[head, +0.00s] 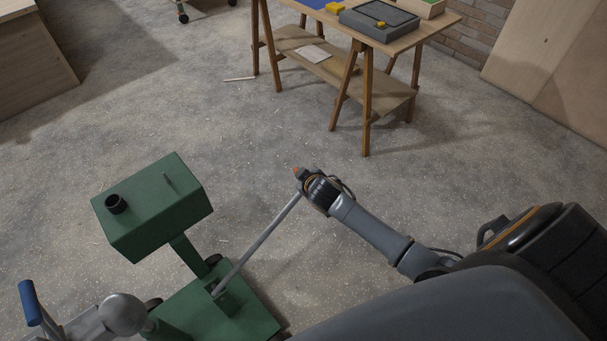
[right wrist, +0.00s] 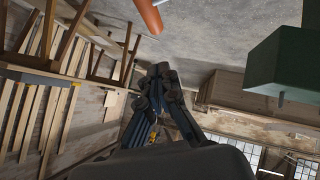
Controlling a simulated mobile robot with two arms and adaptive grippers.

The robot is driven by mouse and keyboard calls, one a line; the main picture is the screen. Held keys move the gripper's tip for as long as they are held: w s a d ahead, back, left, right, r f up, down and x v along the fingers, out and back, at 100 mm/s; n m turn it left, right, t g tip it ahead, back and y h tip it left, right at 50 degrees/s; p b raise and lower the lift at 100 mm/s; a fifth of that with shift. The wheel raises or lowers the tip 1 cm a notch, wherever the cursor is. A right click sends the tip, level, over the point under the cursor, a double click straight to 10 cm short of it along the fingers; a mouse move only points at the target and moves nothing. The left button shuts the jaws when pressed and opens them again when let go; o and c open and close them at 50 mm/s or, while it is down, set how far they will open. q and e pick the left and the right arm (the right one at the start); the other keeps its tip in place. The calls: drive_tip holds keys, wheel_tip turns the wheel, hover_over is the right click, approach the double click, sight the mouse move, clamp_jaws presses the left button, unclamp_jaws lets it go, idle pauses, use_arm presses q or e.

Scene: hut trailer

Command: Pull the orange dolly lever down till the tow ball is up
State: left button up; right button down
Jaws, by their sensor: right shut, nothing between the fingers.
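The dolly is green, with a box head (head: 150,215) and a low base (head: 225,310) at lower left in the head view. Its grey lever (head: 258,243) slants up to the right from the base to an orange end (head: 297,171), mostly hidden by my right gripper (head: 303,178). In the right wrist view the orange lever grip (right wrist: 146,14) is at the top, apart from the fingertips of my shut, empty right gripper (right wrist: 161,72). A grey ball (head: 122,313), apparently the tow ball, is beside the dolly base. My left gripper is not in view.
A grey metal part with a blue handle (head: 32,302) is at the lower left edge. A wooden trestle table (head: 400,45) with a grey case stands at the back. Open concrete floor lies between it and the dolly. A wooden box (head: 30,65) is at upper left.

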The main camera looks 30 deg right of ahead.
drive_tip(key=shift+a+v, duration=0.2)
drive_tip(key=shift+v, duration=1.6)
drive_tip(key=shift+w+a, duration=0.1)
